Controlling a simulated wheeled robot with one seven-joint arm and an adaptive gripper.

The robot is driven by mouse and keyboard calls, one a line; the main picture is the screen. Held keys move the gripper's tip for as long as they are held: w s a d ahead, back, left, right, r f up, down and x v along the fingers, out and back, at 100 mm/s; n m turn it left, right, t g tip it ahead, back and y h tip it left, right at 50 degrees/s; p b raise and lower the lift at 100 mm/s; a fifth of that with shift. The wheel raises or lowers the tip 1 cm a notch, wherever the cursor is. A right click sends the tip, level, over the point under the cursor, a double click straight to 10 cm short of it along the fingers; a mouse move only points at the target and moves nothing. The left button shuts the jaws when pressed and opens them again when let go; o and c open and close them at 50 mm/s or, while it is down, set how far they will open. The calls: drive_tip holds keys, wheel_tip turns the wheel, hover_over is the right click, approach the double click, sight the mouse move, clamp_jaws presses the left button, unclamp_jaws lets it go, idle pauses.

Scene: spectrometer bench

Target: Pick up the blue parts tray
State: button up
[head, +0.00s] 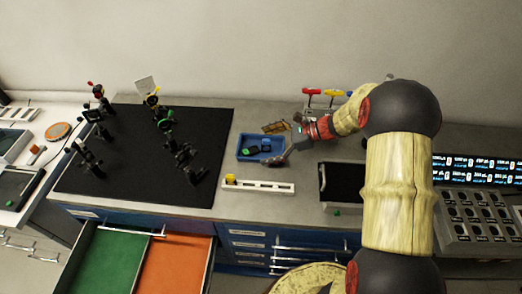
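The blue parts tray (244,157) sits on the grey bench top, just right of the black mat. It is a shallow rectangular tray with a few small dark, green and blue items inside. My gripper (277,160) reaches in from the right and is at the tray's right end, low over its near right side. Its fingers are small and partly merge with the tray's edge, so whether they touch or grip it cannot be told.
A white rack (270,188) with a yellow piece stands in front of the tray. The black mat (125,170) holds several optical mounts. A black box (343,182) stands to the right. Red, yellow and blue-handled tools (322,92) stand behind. An open drawer (140,262) juts out below.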

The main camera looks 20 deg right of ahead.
drive_tip(key=c, duration=1)
drive_tip(key=shift+r, duration=0.15)
